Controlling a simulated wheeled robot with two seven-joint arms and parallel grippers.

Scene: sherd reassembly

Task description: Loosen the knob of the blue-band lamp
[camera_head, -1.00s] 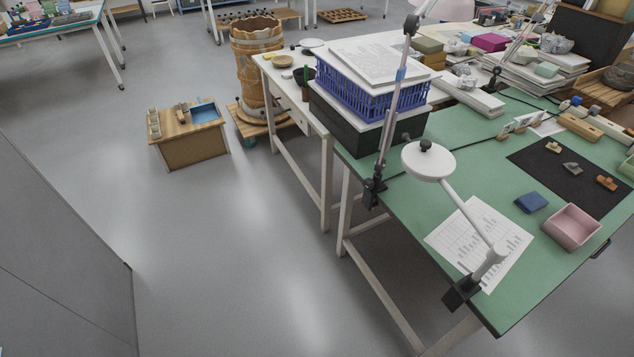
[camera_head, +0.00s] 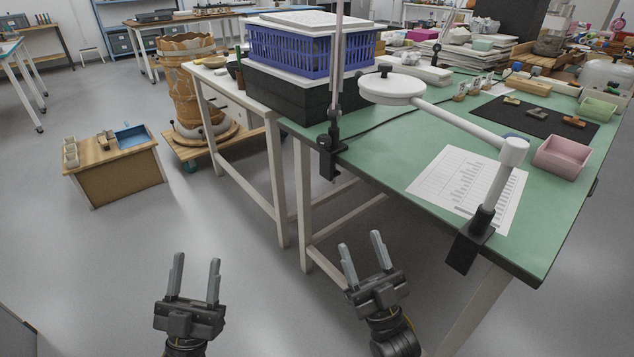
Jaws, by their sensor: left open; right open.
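The lamp pole (camera_head: 337,70) rises from a black clamp (camera_head: 327,155) on the green table's left edge. Its upper part is cut off by the top of the view, so no blue band or upper joint shows now. A second white lamp has a round head (camera_head: 392,88) with a dark knob (camera_head: 385,69) on top, and its own black clamp (camera_head: 468,245) at the front edge. My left gripper (camera_head: 194,268) is open and empty over the floor at lower left. My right gripper (camera_head: 361,248) is open and empty, below and in front of the table edge.
A blue crate (camera_head: 310,52) on a black box (camera_head: 290,100) stands behind the pole. A printed sheet (camera_head: 450,180) and a pink tray (camera_head: 563,154) lie on the green table (camera_head: 375,160). A wooden box (camera_head: 115,175) stands on the floor at left. Floor between is clear.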

